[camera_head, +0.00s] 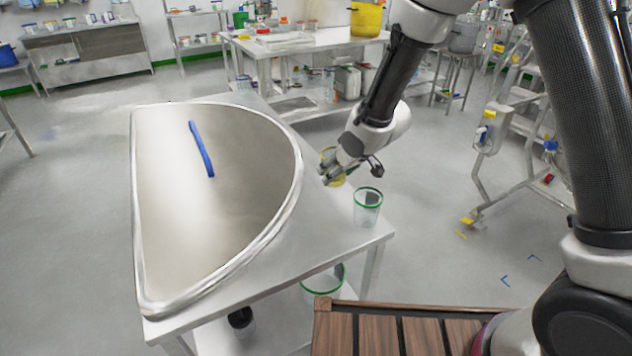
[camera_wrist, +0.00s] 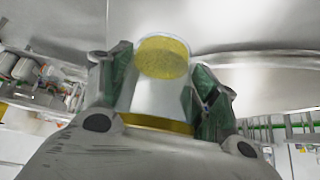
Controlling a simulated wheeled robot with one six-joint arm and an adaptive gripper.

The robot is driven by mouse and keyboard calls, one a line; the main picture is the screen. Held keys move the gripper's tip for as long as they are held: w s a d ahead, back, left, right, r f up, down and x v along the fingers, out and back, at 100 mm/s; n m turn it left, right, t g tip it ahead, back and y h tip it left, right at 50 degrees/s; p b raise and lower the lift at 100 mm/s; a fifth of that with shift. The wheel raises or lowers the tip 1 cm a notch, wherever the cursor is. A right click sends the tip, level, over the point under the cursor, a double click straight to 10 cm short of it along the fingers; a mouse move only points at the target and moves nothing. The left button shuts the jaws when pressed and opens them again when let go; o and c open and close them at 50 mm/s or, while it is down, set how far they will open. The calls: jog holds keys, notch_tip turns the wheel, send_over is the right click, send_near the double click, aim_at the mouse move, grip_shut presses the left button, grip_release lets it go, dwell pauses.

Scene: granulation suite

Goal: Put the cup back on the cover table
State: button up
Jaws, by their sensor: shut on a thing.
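The cup (camera_wrist: 160,97) is pale and see-through, with a yellow band near my palm and a yellow, grainy patch at its far end in the wrist view. My gripper (camera_wrist: 160,88) is shut on it, one dark green finger pad on each side. In the head view, part of the yellow cup (camera_head: 331,160) shows behind my gripper (camera_head: 333,172), by the right edge of the cover table (camera_head: 270,280). Whether the cup touches the table top cannot be told. A half-round metal cover (camera_head: 240,180) with a blue handle (camera_head: 202,150) takes up most of that table.
A clear green-rimmed cup (camera_head: 367,209) stands on the table's right corner, near my gripper. A green-rimmed container (camera_head: 322,286) sits below the table top. Behind is a steel table (camera_head: 310,42) with a yellow bucket (camera_head: 367,18). A wheeled frame (camera_head: 492,135) stands at right.

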notch_tip(320, 180, down, 8)
jog(key=shift+d+r, duration=0.1)
jog(key=shift+r, duration=0.15)
jog(key=shift+f, duration=0.15)
jog(key=o, duration=1.1)
